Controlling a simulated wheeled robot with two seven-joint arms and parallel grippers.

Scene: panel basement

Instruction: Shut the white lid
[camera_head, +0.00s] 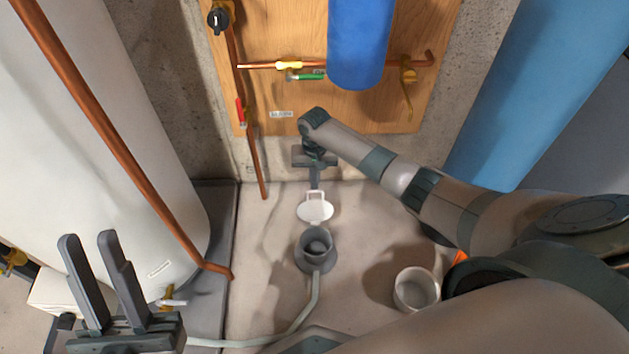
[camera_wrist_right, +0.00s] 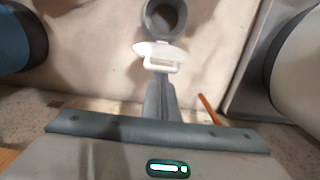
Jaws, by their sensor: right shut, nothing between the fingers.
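The white lid (camera_head: 315,209) is a round disc with a small loop at its far edge. It stands open at the back of a grey round floor pipe (camera_head: 315,262), whose mouth is uncovered. In the right wrist view the lid (camera_wrist_right: 158,50) looks foreshortened beside the pipe mouth (camera_wrist_right: 163,18). My right gripper (camera_head: 314,186) is shut and empty behind the lid. Its fingertips (camera_wrist_right: 158,78) are at or very near the loop; I cannot tell whether they touch. My left gripper (camera_head: 88,238) is open and empty, far to the left.
A pale hose (camera_head: 305,315) runs from the pipe to the lower left. A white-grey bucket (camera_head: 417,289) stands at the right. A white tank (camera_head: 90,120) and copper pipe (camera_head: 110,135) fill the left. A wooden panel (camera_head: 290,105) with valves and a blue cylinder (camera_head: 358,40) is behind.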

